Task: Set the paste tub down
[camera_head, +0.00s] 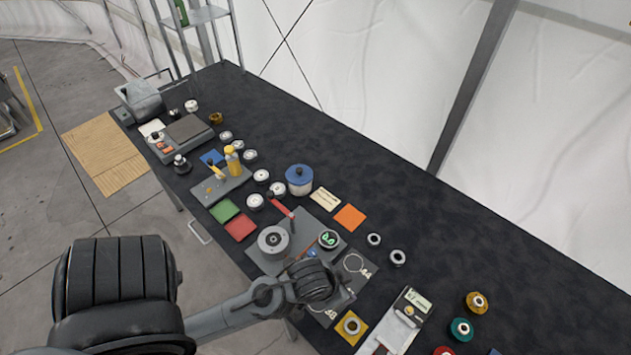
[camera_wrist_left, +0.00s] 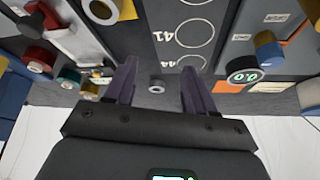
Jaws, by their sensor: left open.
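A white tub with a blue lid (camera_head: 299,180), which may be the paste tub, stands upright on the dark table beyond the grey weighing or mixing station. My left gripper (camera_wrist_left: 158,85) is open, with nothing between its fingers. It is over the dark mat with numbered white circles (camera_wrist_left: 193,34), also in the head view (camera_head: 354,262). In the head view my wrist hides the fingers and part of the mat. The tub is well apart from the gripper. My right gripper is not in view.
Beside the mat are the grey station (camera_head: 273,240) with its green-lit display (camera_head: 329,238), a yellow card with a ring (camera_head: 351,327) and an orange card (camera_head: 349,217). Colored spools (camera_head: 477,302) stand at right. The table's far side is clear.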

